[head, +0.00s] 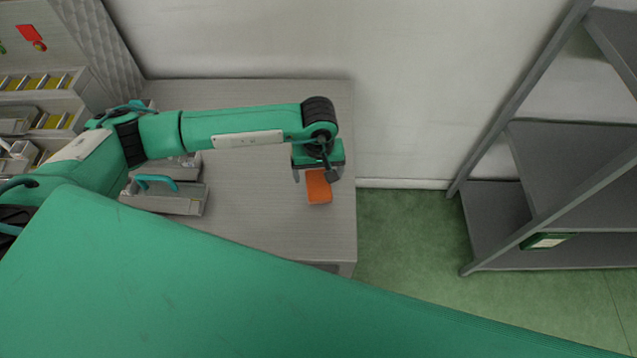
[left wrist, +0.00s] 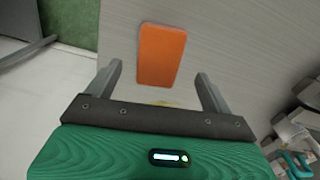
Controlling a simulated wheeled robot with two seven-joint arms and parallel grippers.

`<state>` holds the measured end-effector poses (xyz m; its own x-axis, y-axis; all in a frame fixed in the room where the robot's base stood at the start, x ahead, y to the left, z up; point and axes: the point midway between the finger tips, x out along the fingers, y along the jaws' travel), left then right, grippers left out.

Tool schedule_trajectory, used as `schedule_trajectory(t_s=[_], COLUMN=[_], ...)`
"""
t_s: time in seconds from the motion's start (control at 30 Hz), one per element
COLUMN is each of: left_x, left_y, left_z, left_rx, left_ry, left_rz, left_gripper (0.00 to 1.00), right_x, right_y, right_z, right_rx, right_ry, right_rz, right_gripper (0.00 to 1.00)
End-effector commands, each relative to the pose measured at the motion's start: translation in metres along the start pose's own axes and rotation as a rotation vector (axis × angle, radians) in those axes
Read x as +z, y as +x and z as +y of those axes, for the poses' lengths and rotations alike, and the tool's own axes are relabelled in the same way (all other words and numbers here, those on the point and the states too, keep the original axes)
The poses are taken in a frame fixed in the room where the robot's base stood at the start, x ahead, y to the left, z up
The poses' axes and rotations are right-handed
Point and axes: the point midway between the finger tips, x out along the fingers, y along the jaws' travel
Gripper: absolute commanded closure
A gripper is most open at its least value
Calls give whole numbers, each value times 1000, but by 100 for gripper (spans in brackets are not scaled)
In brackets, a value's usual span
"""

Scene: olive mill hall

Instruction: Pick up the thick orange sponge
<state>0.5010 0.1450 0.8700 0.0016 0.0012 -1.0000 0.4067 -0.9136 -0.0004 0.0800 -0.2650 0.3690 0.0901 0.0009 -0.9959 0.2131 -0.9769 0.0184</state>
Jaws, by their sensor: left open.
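The orange sponge (head: 319,188) lies flat on the grey table near its right edge in the head view. In the left wrist view the whole sponge (left wrist: 161,55) shows as an orange rounded block on the table top. My left gripper (head: 316,178) is above the sponge's far end, partly covering it in the head view. In the left wrist view the left gripper's (left wrist: 160,80) two fingers are spread, with the sponge in line with the gap between them. Nothing is held. My right gripper is not seen.
The grey table (head: 250,220) has bare room around the sponge; its right edge is close. Grey metal objects with a teal handle (head: 155,183) stand to the left. A wall (head: 400,80) is behind, and a grey shelf rack (head: 570,155) stands at right on green floor.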

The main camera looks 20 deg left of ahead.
Motion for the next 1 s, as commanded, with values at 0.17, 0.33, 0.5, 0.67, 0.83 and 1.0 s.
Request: schedule_trajectory(t_s=[0.17,0.33,0.5,0.67,0.83,1.0], left_x=[-1,-3,-3,-3,-4,-4], left_y=[19,43,50,50,50,50], left_z=[1,1,1,1,1,1], left_rx=[-2,-1,1,1,1,1], left_ry=[-2,-1,0,0,-1,-1], left_rz=[-6,-5,-2,-2,-2,-2], left_gripper=[15,15,15,19,53,63], right_x=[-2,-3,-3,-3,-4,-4], right_y=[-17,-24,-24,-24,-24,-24], right_z=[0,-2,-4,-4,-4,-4], right_rx=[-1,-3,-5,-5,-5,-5], right_ry=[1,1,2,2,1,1], right_rz=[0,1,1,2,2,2], right_gripper=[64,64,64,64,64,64])
